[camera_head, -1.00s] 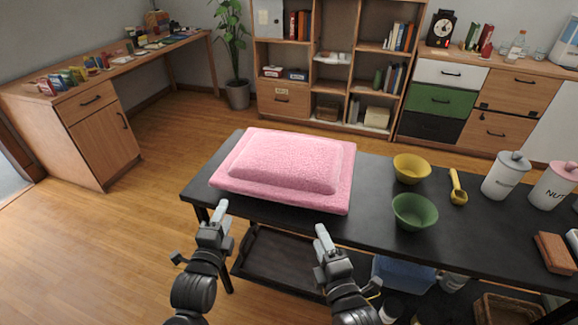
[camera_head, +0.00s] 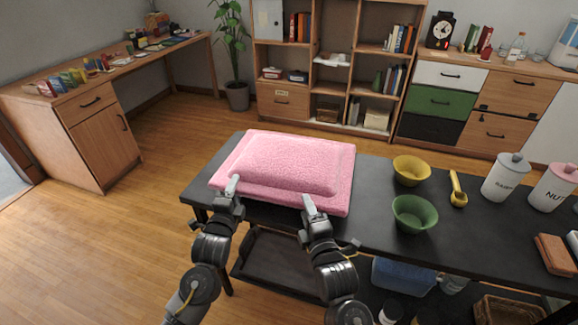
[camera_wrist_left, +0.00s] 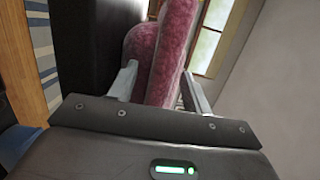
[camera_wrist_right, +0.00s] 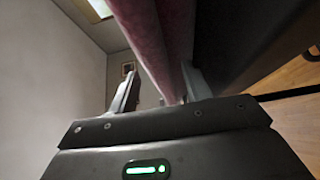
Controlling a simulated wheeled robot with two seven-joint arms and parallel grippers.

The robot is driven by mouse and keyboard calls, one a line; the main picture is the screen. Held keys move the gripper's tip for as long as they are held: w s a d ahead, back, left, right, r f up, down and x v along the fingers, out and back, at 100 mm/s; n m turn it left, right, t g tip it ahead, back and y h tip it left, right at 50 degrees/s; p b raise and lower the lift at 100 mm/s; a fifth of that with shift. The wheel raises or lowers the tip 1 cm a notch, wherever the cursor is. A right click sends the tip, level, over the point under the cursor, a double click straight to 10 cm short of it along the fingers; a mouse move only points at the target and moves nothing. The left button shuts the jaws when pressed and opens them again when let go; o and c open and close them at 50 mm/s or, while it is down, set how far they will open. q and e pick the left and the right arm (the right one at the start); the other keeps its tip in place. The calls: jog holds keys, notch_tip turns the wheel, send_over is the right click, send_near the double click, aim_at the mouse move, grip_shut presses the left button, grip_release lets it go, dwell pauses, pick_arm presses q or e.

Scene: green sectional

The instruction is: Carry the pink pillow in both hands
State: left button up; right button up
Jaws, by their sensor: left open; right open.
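The pink pillow (camera_head: 285,165) lies flat on the left end of the black table (camera_head: 375,200), its near edge along the table's front. My left gripper (camera_head: 233,184) is at the near edge of the pillow, toward its left. In the left wrist view the pillow (camera_wrist_left: 168,55) stands between the two open fingers. My right gripper (camera_head: 310,203) is at the near edge, toward its right. In the right wrist view the pillow's edge (camera_wrist_right: 165,40) passes between the open fingers. Neither gripper is closed on it.
A lower shelf holds a dark tray (camera_head: 275,265). Open wooden floor (camera_head: 110,225) lies to the left.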

pick_arm(q)
jog(key=shift+w, duration=0.25)
pick_arm(e)
jog(key=shift+w+a, duration=0.1)
jog(key=shift+w, duration=0.15)
pick_arm(q)
jog(key=shift+c, duration=0.3)
pick_arm(e)
jog(key=shift+c, duration=0.3)
pick_arm(q)
grip_shut()
pick_arm(e)
grip_shut()
jog(key=shift+r, duration=0.1)
